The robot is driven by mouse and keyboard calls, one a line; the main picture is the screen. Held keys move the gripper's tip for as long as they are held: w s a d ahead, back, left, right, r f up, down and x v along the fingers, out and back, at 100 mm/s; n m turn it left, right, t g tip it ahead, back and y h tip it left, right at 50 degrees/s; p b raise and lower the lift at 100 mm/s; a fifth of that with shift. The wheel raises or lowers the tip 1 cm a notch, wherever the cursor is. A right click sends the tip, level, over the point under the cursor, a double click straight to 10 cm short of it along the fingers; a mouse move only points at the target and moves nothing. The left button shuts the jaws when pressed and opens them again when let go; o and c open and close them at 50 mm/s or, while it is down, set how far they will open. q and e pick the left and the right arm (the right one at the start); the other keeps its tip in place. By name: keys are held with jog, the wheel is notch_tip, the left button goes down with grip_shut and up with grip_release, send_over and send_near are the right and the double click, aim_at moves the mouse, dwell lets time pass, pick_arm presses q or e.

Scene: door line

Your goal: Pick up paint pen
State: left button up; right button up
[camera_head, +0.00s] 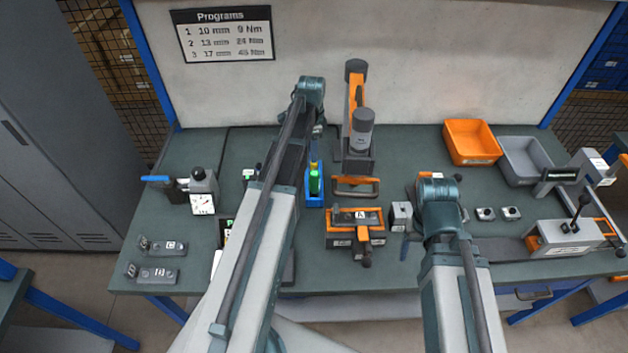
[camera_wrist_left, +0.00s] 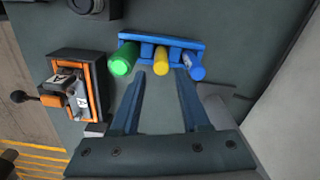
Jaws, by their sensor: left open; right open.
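A blue holder (camera_wrist_left: 160,40) carries a green pen (camera_wrist_left: 122,60), a yellow pen (camera_wrist_left: 161,62) and a blue pen (camera_wrist_left: 191,68) in a row. In the head view, the holder (camera_head: 315,201) and green pen (camera_head: 314,182) show just right of my left arm, which hides part of the area. My left gripper (camera_wrist_left: 161,76) is open and empty. In the left wrist view its fingertips lie on either side of the yellow pen's end, the right one near the blue pen; contact cannot be told. My right gripper is hidden behind its arm.
An orange-framed fixture marked A (camera_head: 355,228) stands right of the holder. An orange and grey tool (camera_head: 358,120) stands behind it. An orange bin (camera_head: 471,142) and grey bin (camera_head: 524,160) sit at the back right. Bench space is clear between the tool and bins.

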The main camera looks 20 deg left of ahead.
aim_at(314, 165)
pick_arm(q)
jog(key=shift+f+b, duration=0.65)
jog(key=shift+f, duration=0.5)
pick_arm(e)
jog(key=shift+f, duration=1.2)
pick_arm(q)
jog(key=shift+f, duration=0.1)
jog(key=f+b, duration=0.5)
jog(key=shift+w+d+f, duration=0.1)
jog(key=shift+w+d, duration=0.1)
jog(key=shift+w, duration=0.1)
pick_arm(e)
notch_tip(314, 165, down, 5)
jog(key=shift+f, duration=0.1)
pick_arm(q)
grip_shut()
